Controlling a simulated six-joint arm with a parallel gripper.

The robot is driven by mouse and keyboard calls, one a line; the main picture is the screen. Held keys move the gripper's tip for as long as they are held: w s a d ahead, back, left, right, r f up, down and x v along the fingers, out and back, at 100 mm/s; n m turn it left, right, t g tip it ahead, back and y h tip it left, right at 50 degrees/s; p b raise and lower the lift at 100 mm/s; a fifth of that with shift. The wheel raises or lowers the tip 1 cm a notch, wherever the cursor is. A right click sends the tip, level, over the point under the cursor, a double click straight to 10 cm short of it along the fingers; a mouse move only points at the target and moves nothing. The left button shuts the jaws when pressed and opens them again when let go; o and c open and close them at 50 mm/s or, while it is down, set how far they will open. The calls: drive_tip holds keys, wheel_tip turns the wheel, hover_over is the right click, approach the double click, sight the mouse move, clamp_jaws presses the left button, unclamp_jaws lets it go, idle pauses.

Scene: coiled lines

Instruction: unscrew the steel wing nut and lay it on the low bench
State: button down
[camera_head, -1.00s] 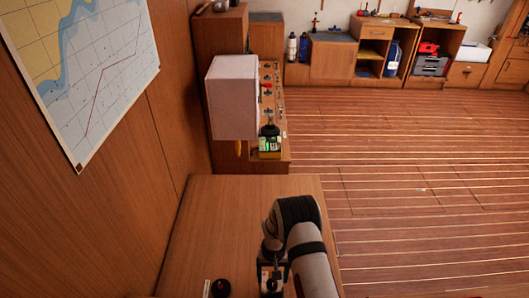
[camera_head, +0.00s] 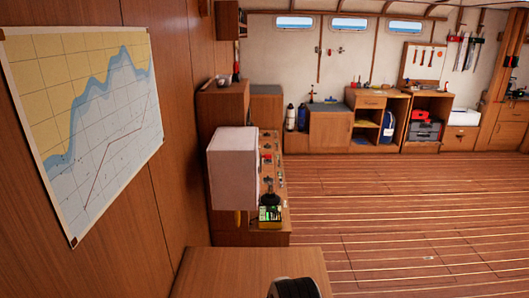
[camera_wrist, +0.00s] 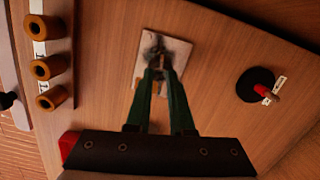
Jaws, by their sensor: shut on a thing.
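In the wrist view my gripper (camera_wrist: 158,72) reaches over a pale square plate (camera_wrist: 176,50) on a wooden top. Its green fingers are shut on a small, dark greyish piece at the middle of the plate, which I take for the wing nut (camera_wrist: 157,50). The fingertips and shadow hide most of it, so its wings and thread cannot be made out. In the head view the gripper is out of frame, and only a dark part of my arm shows at the bottom edge. I cannot tell which surface is the low bench.
In the wrist view a round black knob with a red pointer (camera_wrist: 257,86) stands right of the plate, and a strip with orange-brown rings (camera_wrist: 44,62) lies left. In the head view a pale box (camera_head: 232,165) stands beyond the near wooden top (camera_head: 240,268); open floor lies right.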

drive_tip(key=shift+r, duration=0.2)
drive_tip(key=shift+r, duration=2.05)
